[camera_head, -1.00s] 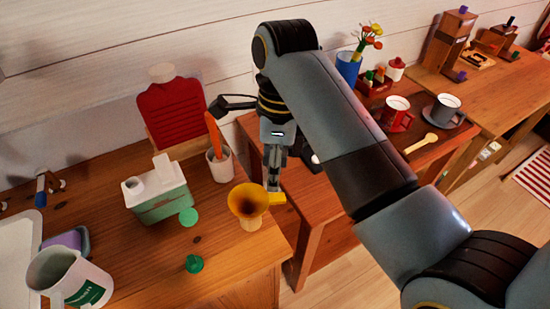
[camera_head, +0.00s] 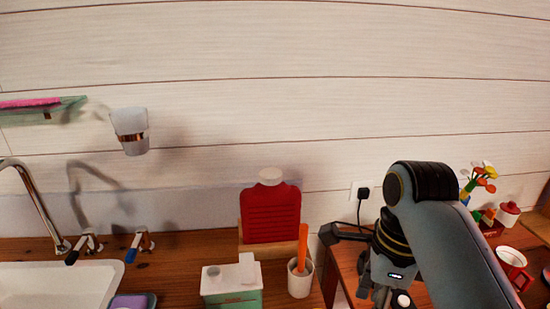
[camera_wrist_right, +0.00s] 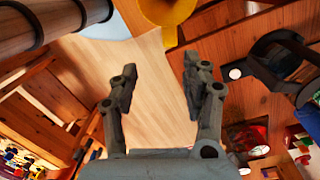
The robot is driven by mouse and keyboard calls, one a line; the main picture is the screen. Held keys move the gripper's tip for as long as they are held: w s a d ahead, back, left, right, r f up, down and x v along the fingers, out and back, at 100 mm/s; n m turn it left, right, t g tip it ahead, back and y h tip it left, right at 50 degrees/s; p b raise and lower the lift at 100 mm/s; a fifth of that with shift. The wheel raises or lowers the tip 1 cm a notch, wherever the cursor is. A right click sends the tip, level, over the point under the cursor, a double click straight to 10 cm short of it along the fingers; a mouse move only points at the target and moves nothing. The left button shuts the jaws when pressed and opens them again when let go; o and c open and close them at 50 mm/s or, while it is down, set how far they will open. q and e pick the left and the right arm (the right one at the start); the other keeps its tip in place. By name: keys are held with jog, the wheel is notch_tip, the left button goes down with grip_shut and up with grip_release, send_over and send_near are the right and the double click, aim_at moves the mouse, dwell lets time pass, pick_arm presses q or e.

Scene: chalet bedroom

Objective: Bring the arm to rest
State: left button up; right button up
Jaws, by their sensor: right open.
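My right arm comes in from the right in the head view. Its gripper shows in part at the bottom edge (camera_head: 383,294), with its fingertips cut off. In the right wrist view the two fingers of my right gripper (camera_wrist_right: 160,72) stand wide apart with nothing between them, above pale floor. My left gripper is in neither view.
A yellow funnel-shaped thing (camera_wrist_right: 170,10) is near the fingers. In the head view a white cup with an orange stick (camera_head: 300,280), a red hot-water bottle (camera_head: 270,214) and a green-and-white box (camera_head: 231,296) stand left of my arm. A red mug (camera_head: 513,265) stands to its right.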

jog(key=s+d+r+n+t+h, duration=0.15)
jog(key=s+d+n, duration=0.35)
jog(key=s+n, duration=0.5)
jog(key=s+d+r+n+t+h, duration=0.1)
jog(key=s+d+r+n+t, duration=0.3)
jog(key=n, duration=0.9)
jog(key=s+d+f+g+b, duration=0.15)
jog(key=f+b, duration=0.45)
jog(key=f, duration=1.4)
jog(key=s+d+f+g+b, duration=0.15)
jog(key=f+b, duration=0.55)
jog(key=f, duration=1.4)
jog(key=s+f+b, duration=0.4)
jog(key=s+f, duration=0.5)
jog(key=f, duration=0.3)
jog(key=s+f+g+b, duration=0.1)
jog(key=s+f+b, duration=0.4)
jog(key=s+f, duration=0.5)
notch_tip(320, 180, down, 3)
jog(key=shift+d+r+y, duration=0.1)
jog(key=shift+d+y, duration=0.25)
